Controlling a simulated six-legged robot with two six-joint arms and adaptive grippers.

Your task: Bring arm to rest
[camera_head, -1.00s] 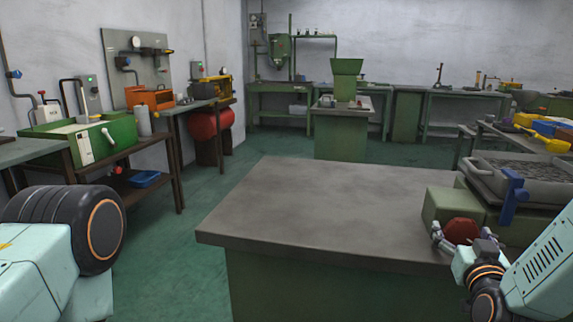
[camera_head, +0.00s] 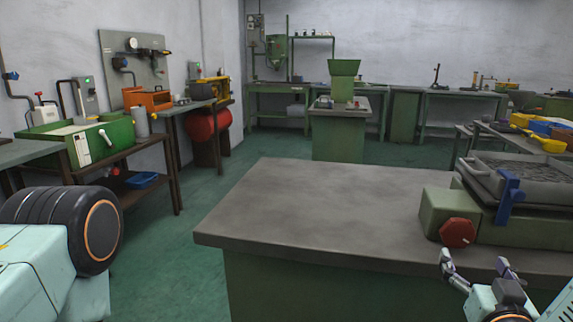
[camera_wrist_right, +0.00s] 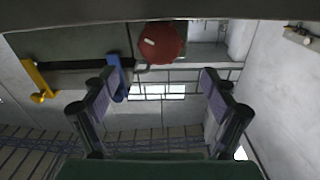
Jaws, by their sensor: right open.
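My right gripper (camera_head: 478,268) is at the lower right of the head view, open and empty, in front of the table's near edge. It stands apart from and below the red knob (camera_head: 457,232) on the green machine (camera_head: 436,208). In the right wrist view the two fingers (camera_wrist_right: 160,95) are spread wide with nothing between them, and the red knob (camera_wrist_right: 162,43) shows beyond them near the top. Part of my left arm shows at the lower left of the head view; its gripper is out of frame.
The grey-topped table (camera_head: 310,205) is bare on its left and middle. A grey tray (camera_head: 530,178) with a blue lever (camera_head: 509,197) sits on the green machine. A bench with a green box (camera_head: 95,140) stands at left. Green floor (camera_head: 185,235) is free between them.

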